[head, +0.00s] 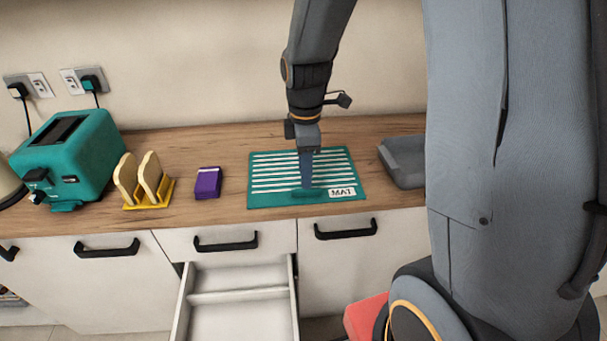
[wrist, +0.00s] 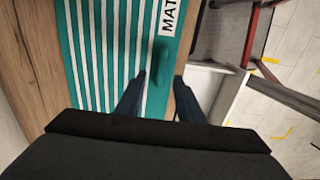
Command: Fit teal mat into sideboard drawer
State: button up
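The teal mat (head: 262,180) has white stripes and a "MAT" label and lies flat on the wooden counter; the wrist view shows it too (wrist: 68,45). A teal grip (head: 312,193) stands out on it near its front edge, and in the wrist view (wrist: 162,55) it lies ahead of the fingertips. My gripper (head: 306,182) is over the mat, close to the grip; its two fingers are apart with nothing between them in the wrist view (wrist: 160,77). The drawer (head: 240,318) below the counter is pulled out; its visible inside is empty, with a crosswise divider (head: 238,294).
On the counter are a purple box (head: 207,183), a yellow rack (head: 151,197) with bread slices, a teal toaster (head: 80,155) at left and a grey tray (head: 405,160) right of the mat. A red object (head: 364,317) is below, right of the drawer.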

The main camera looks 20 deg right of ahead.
jog(key=shift+s+d+f+p, duration=0.1)
jog(key=shift+f+p, duration=0.2)
jog(key=shift+f, duration=0.8)
jog(key=shift+s+d+f+p, duration=0.1)
jog(key=shift+f+p, duration=0.2)
jog(key=shift+f, duration=0.8)
grip_shut()
